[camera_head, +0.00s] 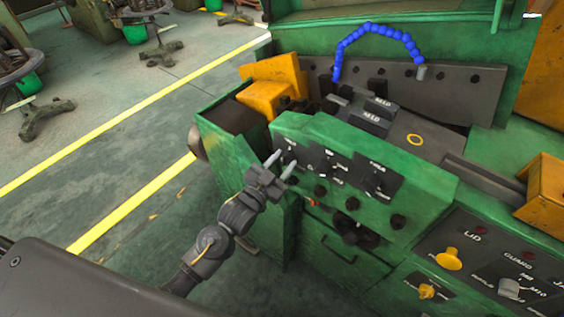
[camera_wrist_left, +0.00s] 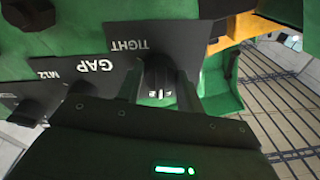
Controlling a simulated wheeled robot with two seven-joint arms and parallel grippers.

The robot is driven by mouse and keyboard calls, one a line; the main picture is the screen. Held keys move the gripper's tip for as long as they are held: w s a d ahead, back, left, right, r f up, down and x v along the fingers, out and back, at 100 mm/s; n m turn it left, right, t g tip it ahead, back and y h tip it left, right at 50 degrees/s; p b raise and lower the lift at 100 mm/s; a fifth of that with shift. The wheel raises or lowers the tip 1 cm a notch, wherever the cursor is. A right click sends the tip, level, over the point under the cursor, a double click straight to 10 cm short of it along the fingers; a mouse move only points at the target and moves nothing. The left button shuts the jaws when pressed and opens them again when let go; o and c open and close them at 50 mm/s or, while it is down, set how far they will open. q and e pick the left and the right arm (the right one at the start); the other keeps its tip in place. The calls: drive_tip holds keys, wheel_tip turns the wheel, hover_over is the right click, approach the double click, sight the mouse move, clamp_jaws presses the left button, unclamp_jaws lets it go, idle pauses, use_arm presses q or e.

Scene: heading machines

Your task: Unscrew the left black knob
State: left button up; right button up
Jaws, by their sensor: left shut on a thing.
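The left black knob (camera_head: 287,157) is on a dark label plate at the left end of the green control panel (camera_head: 418,190). In the left wrist view the knob (camera_wrist_left: 158,74) sits below the upside-down word TIGHT, between the two fingers. My left gripper (camera_head: 281,164) reaches up to the panel from the lower left and is shut on this knob. Its fingers partly hide the knob in the head view. The left gripper (camera_wrist_left: 157,92) also shows in the wrist view, one finger on each side of the knob. My right gripper is not in view.
Other dark knobs (camera_head: 376,181) sit to the right on the panel. Several small black knobs (camera_head: 320,190) line its lower part. A blue hose (camera_head: 375,30) arches behind. A yellow knob (camera_head: 448,259) stands at the lower right. Floor (camera_head: 120,160) is open to the left.

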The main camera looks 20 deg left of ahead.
use_arm(q)
drive_tip(key=o, duration=1)
drive_tip(key=b+v, duration=0.4)
drive_tip(key=v, duration=0.6)
drive_tip(key=shift+s+a, duration=0.15)
drive_tip(key=shift+s, duration=0.25)
